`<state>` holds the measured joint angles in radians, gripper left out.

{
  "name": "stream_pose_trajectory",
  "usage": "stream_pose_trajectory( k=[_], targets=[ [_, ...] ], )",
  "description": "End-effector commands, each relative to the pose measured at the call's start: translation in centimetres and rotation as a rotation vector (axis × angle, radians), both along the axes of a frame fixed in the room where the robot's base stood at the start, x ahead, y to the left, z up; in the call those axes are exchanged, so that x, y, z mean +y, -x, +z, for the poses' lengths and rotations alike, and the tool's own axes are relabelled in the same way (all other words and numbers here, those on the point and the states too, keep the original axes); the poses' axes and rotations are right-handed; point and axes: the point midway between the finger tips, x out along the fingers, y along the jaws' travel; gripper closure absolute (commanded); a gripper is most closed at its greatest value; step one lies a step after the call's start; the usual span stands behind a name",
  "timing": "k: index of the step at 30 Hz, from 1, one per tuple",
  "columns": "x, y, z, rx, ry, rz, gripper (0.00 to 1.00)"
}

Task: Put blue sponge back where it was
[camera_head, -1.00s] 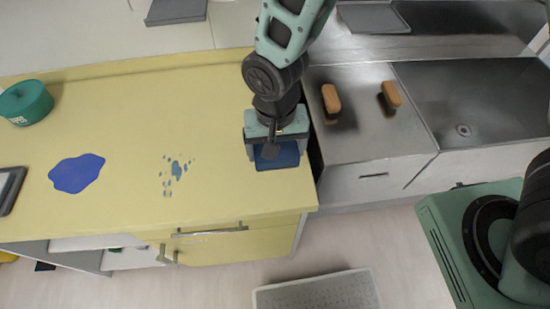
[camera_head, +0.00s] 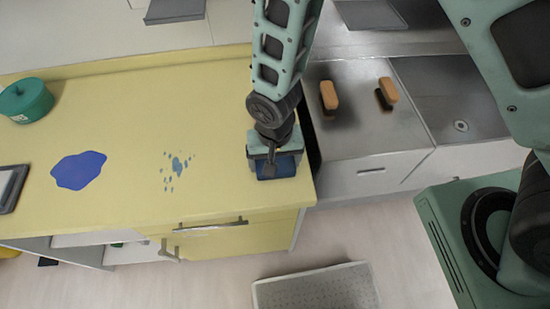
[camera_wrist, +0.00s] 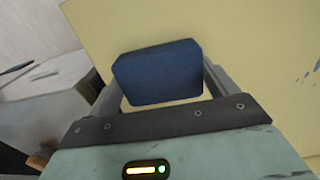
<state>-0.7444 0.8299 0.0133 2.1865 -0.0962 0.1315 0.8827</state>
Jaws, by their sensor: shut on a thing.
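The blue sponge (camera_head: 277,168) is a dark blue block between the fingers of my gripper (camera_head: 275,163), at the right end of the yellow counter (camera_head: 120,130). In the wrist view the sponge (camera_wrist: 158,74) sits between both fingers, with yellow counter surface behind it. My gripper is shut on it and points down at the counter. I cannot tell whether the sponge touches the counter top.
A blue puddle (camera_head: 78,170) and pale blue splashes (camera_head: 176,165) mark the counter. A green pot (camera_head: 27,101) stands at far left. Right of the counter is a metal sink unit (camera_head: 365,130) with two brown-topped brushes (camera_head: 329,96).

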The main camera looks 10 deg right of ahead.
Motion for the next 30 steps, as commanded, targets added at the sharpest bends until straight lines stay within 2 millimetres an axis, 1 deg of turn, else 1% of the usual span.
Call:
stream_pose_trajectory(
  k=[1, 2, 3, 9, 14, 17, 30],
  targets=[
    [0.0, 0.0, -0.2, 0.000, 0.000, 0.000, 0.12],
    [0.0, 0.0, -0.1, 0.000, 0.000, 0.000, 0.04],
    [0.0, 0.0, -0.1, 0.000, 0.000, 0.000, 0.00],
    [0.0, 0.0, -0.1, 0.000, 0.000, 0.000, 0.00],
    [0.1, 0.0, 0.6, -0.001, -0.001, 0.000, 0.00],
    [0.1, -0.1, 1.8, -0.003, -0.003, 0.000, 0.00],
    [0.1, -0.1, 9.4, -0.003, -0.003, 0.000, 0.00]
  ],
)
